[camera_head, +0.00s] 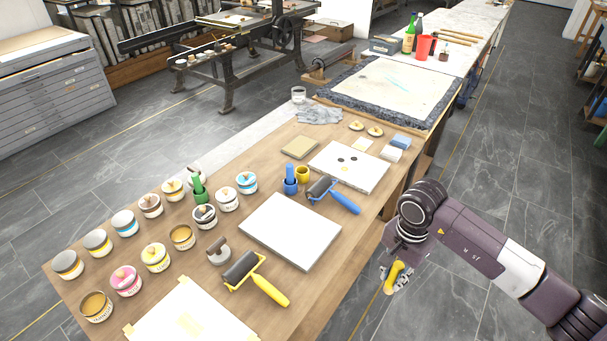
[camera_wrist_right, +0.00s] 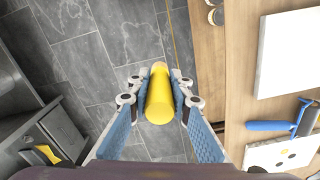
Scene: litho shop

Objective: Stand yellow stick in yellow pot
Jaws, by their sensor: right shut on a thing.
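My right gripper (camera_head: 395,278) is shut on the yellow stick (camera_head: 391,281), past the table's right edge and over the floor. In the right wrist view the yellow stick (camera_wrist_right: 160,98) sits between the two blue-padded fingers, seen nearly end-on. The small yellow pot (camera_head: 302,174) stands on the wooden table, apart from the gripper, and looks empty. The blue pot (camera_head: 290,187) with a blue stick upright in it stands just left of it. A green pot (camera_head: 199,195) with a green stick stands farther left. My left gripper is not in view.
A blue-handled roller (camera_head: 335,195) lies close to the yellow pot's right. A pale slab (camera_head: 291,230) lies in front, and a slab with ink dots (camera_head: 348,168) behind. A yellow-handled roller (camera_head: 258,278) and several ink tins (camera_head: 155,257) occupy the left part of the table.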

